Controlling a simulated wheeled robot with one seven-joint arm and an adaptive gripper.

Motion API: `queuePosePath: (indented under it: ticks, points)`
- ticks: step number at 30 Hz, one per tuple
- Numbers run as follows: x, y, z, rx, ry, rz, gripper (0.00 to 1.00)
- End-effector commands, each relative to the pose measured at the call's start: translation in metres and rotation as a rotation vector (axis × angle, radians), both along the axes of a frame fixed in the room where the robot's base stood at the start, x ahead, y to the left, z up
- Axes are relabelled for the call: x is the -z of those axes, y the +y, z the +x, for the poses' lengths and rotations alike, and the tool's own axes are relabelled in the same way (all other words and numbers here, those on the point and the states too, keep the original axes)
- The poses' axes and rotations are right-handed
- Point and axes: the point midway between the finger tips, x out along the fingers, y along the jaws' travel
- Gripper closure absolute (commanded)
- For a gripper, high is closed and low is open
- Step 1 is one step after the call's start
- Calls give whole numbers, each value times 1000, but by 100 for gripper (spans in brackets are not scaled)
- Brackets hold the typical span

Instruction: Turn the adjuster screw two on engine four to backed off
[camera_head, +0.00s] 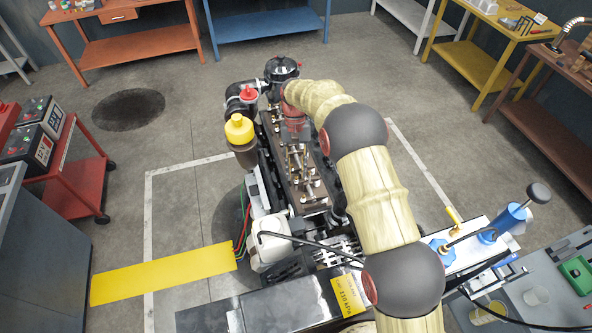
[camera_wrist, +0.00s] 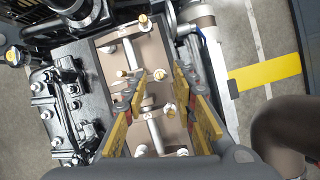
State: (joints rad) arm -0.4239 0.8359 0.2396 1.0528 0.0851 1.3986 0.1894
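The engine (camera_head: 262,185) stands in the middle of the floor with its top open. In the wrist view, its open valve bay (camera_wrist: 112,62) holds rocker shafts and several small brass and silver adjuster screws. One brass screw (camera_wrist: 159,74) shows between the finger ends, and another brass screw (camera_wrist: 169,110) lies lower between the fingers. I cannot tell which is screw two, or the engine's number. My gripper (camera_wrist: 160,84) is over the bay, its yellow-padded fingers apart with nothing clearly held. I cannot tell whether it touches a screw. In the head view my arm partly hides the bay.
A red trolley (camera_head: 75,170) is at left. A blue hand pump (camera_head: 508,218) is at right. Benches line the back; the floor around the engine is mostly clear.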

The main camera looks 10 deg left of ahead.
Motion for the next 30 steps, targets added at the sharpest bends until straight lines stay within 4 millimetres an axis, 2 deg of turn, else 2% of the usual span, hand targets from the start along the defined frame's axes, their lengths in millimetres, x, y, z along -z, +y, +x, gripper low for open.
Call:
queuePosePath:
  ticks: [5, 12, 18, 24, 30]
  points:
    - [-20, 2, 9, 0, -4, 2, 73]
    - [-66, 6, 28, 0, -4, 2, 73]
    - [-94, 9, 40, 0, -3, 2, 73]
    - [-108, 10, 45, 0, -1, 0, 73]
    - [-109, 10, 45, 0, -1, 0, 73]
